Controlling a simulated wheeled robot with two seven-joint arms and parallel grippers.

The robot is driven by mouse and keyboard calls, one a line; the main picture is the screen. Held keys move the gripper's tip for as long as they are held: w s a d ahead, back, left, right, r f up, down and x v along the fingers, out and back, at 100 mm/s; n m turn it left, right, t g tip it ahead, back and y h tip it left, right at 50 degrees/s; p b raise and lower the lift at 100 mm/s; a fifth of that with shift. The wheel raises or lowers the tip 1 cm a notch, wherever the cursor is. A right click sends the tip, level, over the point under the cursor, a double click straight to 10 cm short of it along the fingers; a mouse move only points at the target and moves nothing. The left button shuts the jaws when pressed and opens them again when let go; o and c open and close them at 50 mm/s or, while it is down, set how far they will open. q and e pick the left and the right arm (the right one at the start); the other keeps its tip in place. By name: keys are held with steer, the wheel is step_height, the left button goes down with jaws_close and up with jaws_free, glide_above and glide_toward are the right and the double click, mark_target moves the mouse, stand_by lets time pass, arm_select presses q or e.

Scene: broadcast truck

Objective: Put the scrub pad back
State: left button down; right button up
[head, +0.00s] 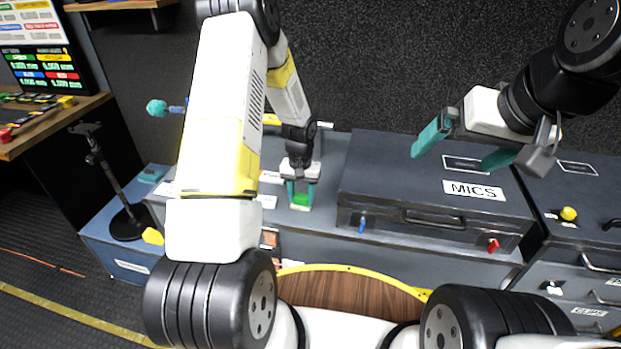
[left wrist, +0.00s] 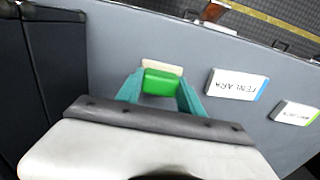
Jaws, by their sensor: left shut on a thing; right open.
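The scrub pad (head: 301,200) is a small block with a green layer and a cream layer. It also shows in the left wrist view (left wrist: 162,83). My left gripper (head: 299,195) points down at the grey case top, left of the MICS case, and is shut on the pad. In the left wrist view its teal fingers (left wrist: 160,92) flank the pad's two sides. I cannot tell whether the pad touches the surface below. My right gripper (head: 452,158) is open and empty above the MICS case.
The dark MICS case (head: 440,180) stands right of the pad. White labelled cards (left wrist: 238,85) lie beside the pad in the left wrist view. A yellow knob (head: 568,213) is on the right case. A black stand (head: 130,218) is at the left.

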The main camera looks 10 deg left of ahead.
arm_select(q)
steer(key=c, duration=0.7)
jaws_free()
steer(key=shift+c, duration=0.2)
steer(key=shift+r, duration=0.1)
step_height(320, 180, up, 12)
step_height(320, 180, up, 18)
steer(key=f+t, duration=0.1)
steer(key=t, duration=0.2)
glide_above(301, 196)
steer(key=s, duration=0.9)
steer(key=s+d+r+t+h, duration=0.1)
steer(key=s+r, duration=0.3)
steer(key=s, duration=0.3)
steer(key=s+d+r+t+h, duration=0.1)
steer(key=s+r+t, duration=0.1)
steer(key=s, duration=0.6)
steer(key=shift+s+d+r, duration=0.15)
steer(key=shift+d+r, duration=0.05)
steer(key=shift+r, duration=0.65)
